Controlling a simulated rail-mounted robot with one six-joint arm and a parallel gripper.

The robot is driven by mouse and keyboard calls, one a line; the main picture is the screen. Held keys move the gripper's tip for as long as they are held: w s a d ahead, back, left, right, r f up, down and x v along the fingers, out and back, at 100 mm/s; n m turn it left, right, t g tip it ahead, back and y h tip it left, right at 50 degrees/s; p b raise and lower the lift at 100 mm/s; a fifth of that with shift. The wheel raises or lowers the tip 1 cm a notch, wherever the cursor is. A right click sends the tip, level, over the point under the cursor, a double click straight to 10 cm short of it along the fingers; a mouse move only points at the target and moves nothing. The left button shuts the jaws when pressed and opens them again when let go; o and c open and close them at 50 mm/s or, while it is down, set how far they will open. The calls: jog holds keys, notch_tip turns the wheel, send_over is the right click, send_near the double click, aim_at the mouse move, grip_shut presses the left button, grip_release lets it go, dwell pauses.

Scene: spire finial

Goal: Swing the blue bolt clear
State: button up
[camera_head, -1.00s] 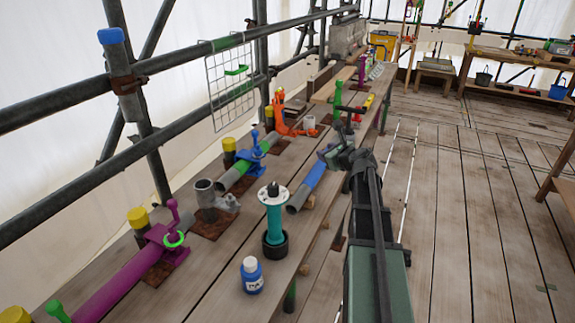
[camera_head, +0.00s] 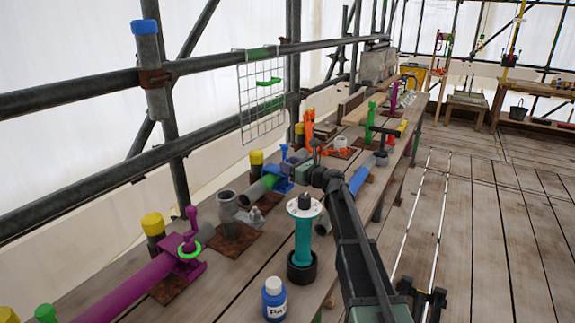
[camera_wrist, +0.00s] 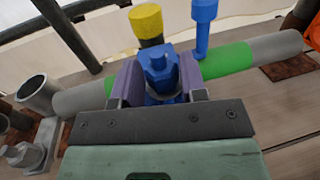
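A blue clamp (camera_head: 283,176) sits around a grey tube with a green band (camera_head: 270,182) on the bench in the head view. In the wrist view a blue bolt with a hex nut (camera_wrist: 160,68) points towards the camera. A blue upright post (camera_wrist: 204,30) rises just right of it. My gripper (camera_wrist: 160,88) has its two purple fingers on either side of the nut, apart from each other. Whether they touch the nut cannot be told. In the head view my gripper (camera_head: 303,165) is just right of the clamp, its fingertips partly hidden.
A yellow-capped post (camera_wrist: 147,22) stands right behind the clamp. A grey open tube stub (camera_head: 227,207) and a teal post with a white flange (camera_head: 303,235) stand nearer. A purple clamp (camera_head: 187,255) is on the front left tube. Scaffold rails run behind the bench.

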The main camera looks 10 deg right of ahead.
jog(key=shift+x, duration=0.8)
grip_shut()
jog(key=shift+d, duration=0.15)
jog(key=shift+s+f, duration=0.1)
